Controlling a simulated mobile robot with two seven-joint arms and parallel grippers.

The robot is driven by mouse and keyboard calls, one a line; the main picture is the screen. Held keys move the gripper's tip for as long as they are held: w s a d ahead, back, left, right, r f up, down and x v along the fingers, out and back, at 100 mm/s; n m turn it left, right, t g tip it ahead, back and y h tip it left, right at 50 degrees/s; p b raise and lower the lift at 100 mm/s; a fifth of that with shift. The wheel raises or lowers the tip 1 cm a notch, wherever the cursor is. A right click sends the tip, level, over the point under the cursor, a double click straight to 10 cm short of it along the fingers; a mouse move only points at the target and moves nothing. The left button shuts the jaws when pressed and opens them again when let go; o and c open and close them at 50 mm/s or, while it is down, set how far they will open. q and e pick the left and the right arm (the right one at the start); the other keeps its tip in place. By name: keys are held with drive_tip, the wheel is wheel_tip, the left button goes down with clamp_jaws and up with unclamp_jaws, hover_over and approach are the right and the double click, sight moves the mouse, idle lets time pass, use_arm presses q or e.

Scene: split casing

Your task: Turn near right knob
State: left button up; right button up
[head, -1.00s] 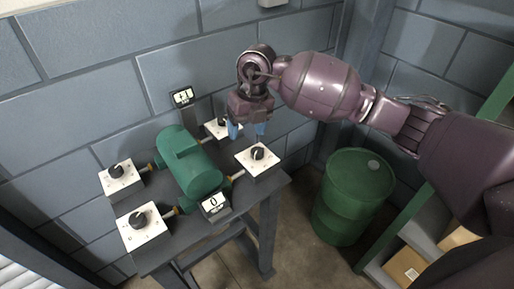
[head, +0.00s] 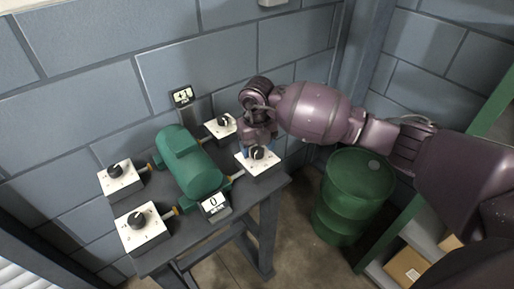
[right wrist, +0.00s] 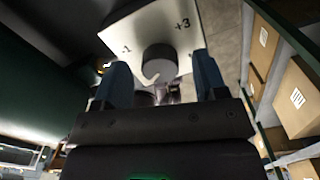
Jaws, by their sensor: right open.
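The near right knob (head: 257,153) is a black dial on a white block (head: 262,167) at the right corner of the dark table. My right gripper (head: 260,147) is just above and behind it, pointing down, with its blue fingers open. In the right wrist view the knob (right wrist: 160,63) shows between the two spread fingers, and I cannot tell whether they reach down beside it. The block's face carries marks such as +3. A front display (head: 213,203) reads 0. My left gripper is not in view.
A green casing (head: 190,165) lies mid-table (head: 188,237). Other knobs stand at near left (head: 138,220), far left (head: 115,171) and far right (head: 223,121). A rear display (head: 182,96) reads about +3. A green barrel (head: 352,195) stands right of the table; a wall is behind.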

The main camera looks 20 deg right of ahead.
drive_tip(key=shift+f, duration=0.35)
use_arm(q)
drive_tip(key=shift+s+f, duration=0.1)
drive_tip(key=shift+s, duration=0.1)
use_arm(e)
drive_tip(key=c, duration=0.9)
drive_tip(key=shift+c, duration=0.2)
